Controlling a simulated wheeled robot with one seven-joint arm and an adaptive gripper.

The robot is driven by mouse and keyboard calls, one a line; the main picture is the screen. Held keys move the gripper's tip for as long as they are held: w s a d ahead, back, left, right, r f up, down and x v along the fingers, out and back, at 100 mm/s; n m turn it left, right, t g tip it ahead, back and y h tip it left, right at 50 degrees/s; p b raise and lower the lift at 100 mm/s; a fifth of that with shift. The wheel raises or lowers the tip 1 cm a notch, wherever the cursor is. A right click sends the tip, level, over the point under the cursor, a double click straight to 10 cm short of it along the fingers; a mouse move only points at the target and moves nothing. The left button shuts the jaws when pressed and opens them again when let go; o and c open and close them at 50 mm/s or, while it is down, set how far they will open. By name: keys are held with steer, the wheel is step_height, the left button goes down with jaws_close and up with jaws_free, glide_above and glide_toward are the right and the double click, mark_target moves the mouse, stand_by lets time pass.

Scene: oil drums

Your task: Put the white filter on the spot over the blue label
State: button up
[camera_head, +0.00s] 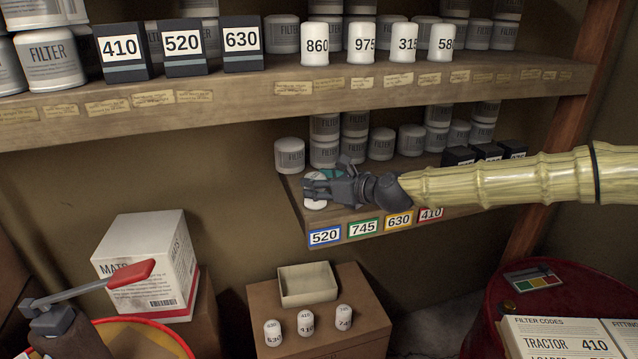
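The blue label (325,236) reads 520 and is at the left end of the lower shelf's front edge. My gripper (316,187) is above the left end of that shelf, with its dark fingers pointing left. A white filter (315,204) shows partly behind and below the fingers, over the blue label. The fingers cover most of it, so I cannot tell if they press on it or if its base touches the shelf. Three more white filters, marked 630 (273,333), 410 (306,323) and 745 (344,317), stand on a brown box.
Green (363,228), yellow (399,220) and red (431,214) labels follow to the right. Grey filters (382,143) stand behind my gripper and black boxes (487,152) to the right. The upper shelf (300,100) is overhead. An open tray (307,285) sits on the brown box.

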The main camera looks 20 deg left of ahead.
steer(key=shift+f, duration=0.2)
steer(key=o, duration=1.3)
steer(key=shift+r, duration=0.15)
steer(key=shift+r, duration=0.1)
steer(key=shift+s+d, duration=0.2)
steer(key=shift+d, duration=0.2)
steer(key=b+v, duration=0.4)
steer(key=v, duration=0.7)
steer(key=shift+r, duration=0.15)
